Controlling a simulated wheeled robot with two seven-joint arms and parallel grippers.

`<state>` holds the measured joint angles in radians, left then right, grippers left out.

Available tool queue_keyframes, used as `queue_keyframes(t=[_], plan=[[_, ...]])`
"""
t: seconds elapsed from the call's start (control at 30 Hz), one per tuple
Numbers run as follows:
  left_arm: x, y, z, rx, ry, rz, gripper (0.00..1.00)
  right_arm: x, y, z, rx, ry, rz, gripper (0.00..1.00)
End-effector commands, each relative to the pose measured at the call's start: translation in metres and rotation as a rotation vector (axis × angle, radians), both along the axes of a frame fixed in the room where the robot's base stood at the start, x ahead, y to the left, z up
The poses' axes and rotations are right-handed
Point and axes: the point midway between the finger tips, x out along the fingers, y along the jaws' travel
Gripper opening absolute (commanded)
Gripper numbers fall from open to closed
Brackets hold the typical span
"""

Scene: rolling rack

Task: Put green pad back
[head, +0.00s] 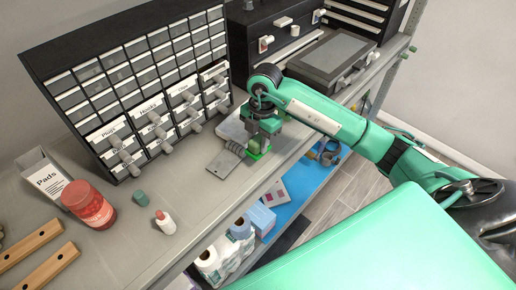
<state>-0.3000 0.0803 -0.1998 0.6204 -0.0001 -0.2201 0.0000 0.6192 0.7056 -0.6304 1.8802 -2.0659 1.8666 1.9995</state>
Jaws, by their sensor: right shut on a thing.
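My right gripper (262,136) comes in from the right and is low over the rack's grey top shelf, near its front edge. It is shut on a small bright green piece, which looks like the green pad (257,154). The pad is partly hidden by the fingers. I cannot tell whether it touches what lies below it. A white box labelled "Pads" (46,180) stands at the left of the shelf, well away from the gripper. My left gripper is not in view.
A grey metal plate (222,166) lies beside the gripper. A drawer cabinet (130,85) stands behind. A red jar (90,205), a small teal block (141,198) and a white bottle with a red cap (166,223) stand at the left. Paper rolls (210,262) are on the lower shelf.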

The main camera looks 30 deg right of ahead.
Motion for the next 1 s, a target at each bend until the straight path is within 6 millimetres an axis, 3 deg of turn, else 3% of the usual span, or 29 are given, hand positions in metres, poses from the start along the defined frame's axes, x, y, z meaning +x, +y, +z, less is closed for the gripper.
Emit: queue_keyframes(t=[0.43, 0.83, 0.87, 0.97, 1.0], plan=[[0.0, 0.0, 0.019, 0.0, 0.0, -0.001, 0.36, 0.0, 0.0, -0.05, 0.001, 0.001, -0.001, 0.11], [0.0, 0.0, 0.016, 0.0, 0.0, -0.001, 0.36, 0.0, 0.0, -0.059, 0.0, -0.001, 0.0, 0.11], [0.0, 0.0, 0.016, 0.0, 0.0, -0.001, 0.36, 0.0, 0.0, -0.059, 0.0, -0.001, 0.0, 0.34], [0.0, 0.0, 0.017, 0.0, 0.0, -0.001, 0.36, 0.0, 0.0, -0.058, 0.0, -0.001, 0.0, 0.54], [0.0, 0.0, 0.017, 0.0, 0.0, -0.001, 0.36, 0.0, 0.0, -0.058, 0.0, -0.001, 0.0, 0.54]])
